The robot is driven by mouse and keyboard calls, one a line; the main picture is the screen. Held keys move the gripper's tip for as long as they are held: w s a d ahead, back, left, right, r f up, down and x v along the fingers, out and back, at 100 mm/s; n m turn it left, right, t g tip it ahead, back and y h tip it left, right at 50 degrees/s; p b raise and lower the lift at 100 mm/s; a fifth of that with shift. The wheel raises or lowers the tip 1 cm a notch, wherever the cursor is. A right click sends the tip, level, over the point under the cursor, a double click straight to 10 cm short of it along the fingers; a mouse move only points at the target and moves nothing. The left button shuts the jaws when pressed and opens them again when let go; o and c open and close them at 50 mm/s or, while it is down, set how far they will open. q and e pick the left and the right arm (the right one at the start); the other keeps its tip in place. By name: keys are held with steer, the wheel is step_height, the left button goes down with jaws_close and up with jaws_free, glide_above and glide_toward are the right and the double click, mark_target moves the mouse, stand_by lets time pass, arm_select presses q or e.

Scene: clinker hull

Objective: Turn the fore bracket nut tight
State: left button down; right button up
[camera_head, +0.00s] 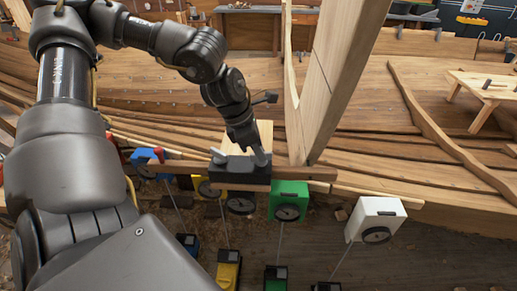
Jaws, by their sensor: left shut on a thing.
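My left arm comes in from the left, and its gripper (241,158) points down at the top of a black block (240,181) on the wooden rail at the hull's near edge. The black block appears to be the bracket, with a round dark dial on its front. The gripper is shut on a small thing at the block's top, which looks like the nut. The fingers hide most of it, so I cannot tell how far it is turned. A pale wooden piece (265,135) stands just behind the block. My right gripper is not in view.
A green box (289,194) and a white box (374,213), both with dials, sit right of the block. A blue box (145,155) and a yellow box (207,188) sit to its left. A tall wooden post (340,75) rises close to the gripper's right.

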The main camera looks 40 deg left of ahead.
arm_select(q)
steer(key=shift+f+m+b, duration=0.15)
steer(key=shift+m+b, duration=0.15)
steer(key=shift+b, duration=0.35)
steer(key=m+g+h+b, duration=0.1)
steer(key=m+b, duration=0.3)
steer(key=b, duration=0.2)
steer(key=shift+w+a+f, duration=0.1)
steer(key=shift+w, duration=0.05)
steer(key=shift+m+g+b, duration=0.6)
steer(key=shift+m+b, duration=0.25)
steer(key=shift+m, duration=0.25)
steer(key=shift+r+m+g+h+b, duration=0.3)
steer(key=shift+m+g+b, duration=0.15)
steer(key=shift+m, duration=0.55)
steer(key=c, duration=1.5)
jaws_free()
